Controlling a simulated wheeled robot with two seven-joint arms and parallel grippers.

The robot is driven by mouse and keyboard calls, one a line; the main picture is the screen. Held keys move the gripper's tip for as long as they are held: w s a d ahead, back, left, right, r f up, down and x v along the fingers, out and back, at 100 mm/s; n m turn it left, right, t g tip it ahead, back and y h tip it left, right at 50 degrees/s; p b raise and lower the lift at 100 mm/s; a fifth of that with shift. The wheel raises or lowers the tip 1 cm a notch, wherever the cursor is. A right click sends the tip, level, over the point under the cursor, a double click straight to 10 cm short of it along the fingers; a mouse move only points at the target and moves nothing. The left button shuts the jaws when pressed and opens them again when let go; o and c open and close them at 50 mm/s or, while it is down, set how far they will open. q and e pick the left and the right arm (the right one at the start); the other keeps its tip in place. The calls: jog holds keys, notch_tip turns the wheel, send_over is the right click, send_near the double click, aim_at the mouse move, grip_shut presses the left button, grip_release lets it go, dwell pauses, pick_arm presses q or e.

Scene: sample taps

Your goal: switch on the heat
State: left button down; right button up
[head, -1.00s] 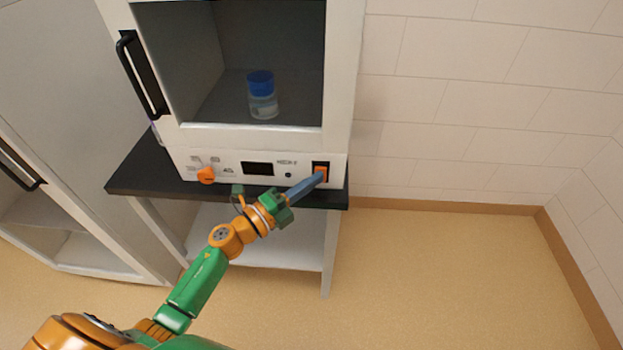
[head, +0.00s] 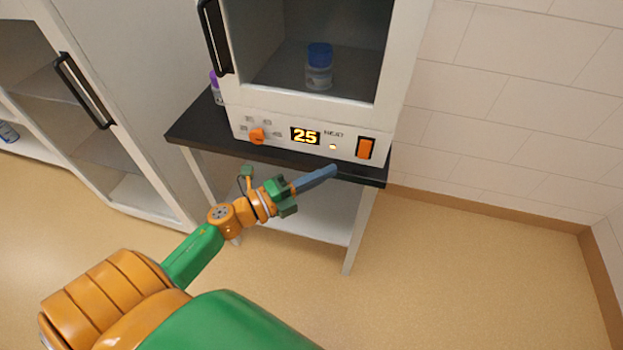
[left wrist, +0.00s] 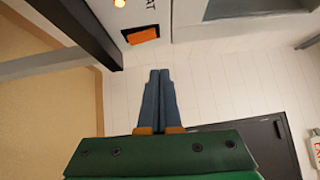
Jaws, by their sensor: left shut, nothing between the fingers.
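The white heating cabinet (head: 290,101) stands on a black-topped table in the head view. Its front panel has an orange rocker switch (head: 365,148) at the right, a lit display (head: 305,136) reading 25, a glowing indicator lamp (head: 333,147) by the HEAT label, and an orange knob (head: 257,135) at the left. The orange switch also shows in the left wrist view (left wrist: 143,36), with the lit lamp (left wrist: 119,3) beside it. My left gripper (head: 333,170) is shut and empty, below and left of the switch and apart from it. My right gripper is not in view.
A clear jar with a blue cap (head: 319,67) stands inside the cabinet. A purple-capped bottle (head: 216,88) is on the table (head: 200,133) at the left. A second cabinet with a black handle (head: 84,92) stands left. Open floor (head: 470,270) lies to the right.

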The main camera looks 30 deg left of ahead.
pick_arm(q)
jog(key=s, duration=0.2)
jog(key=s+a, duration=0.1)
jog(key=shift+r, duration=0.35)
jog(key=shift+w+a, duration=0.1)
jog(key=a+f+n+y+p, duration=0.1)
jog(key=a+f+n+y, duration=0.45)
jog(key=f+n, duration=0.45)
jog(key=s+f+n+g+y+p, duration=0.1)
jog(key=s+f+n+g+y, duration=0.15)
jog(key=s+f, duration=0.4)
jog(key=s+f+n+g+y+p, duration=0.1)
jog(key=s+f+n+g, duration=0.25)
jog(key=f, duration=0.65)
jog(key=s+d+f+n+g, duration=0.3)
jog(key=s+d+f+g, duration=0.1)
jog(key=s, duration=0.6)
jog(key=s+d+f+n+g+p, duration=0.1)
jog(key=s+d+f+n+g, duration=0.2)
jog(key=s, duration=0.8)
notch_tip(320, 180, down, 4)
jog(key=shift+d+g, duration=0.4)
jog(key=shift+g, duration=0.7)
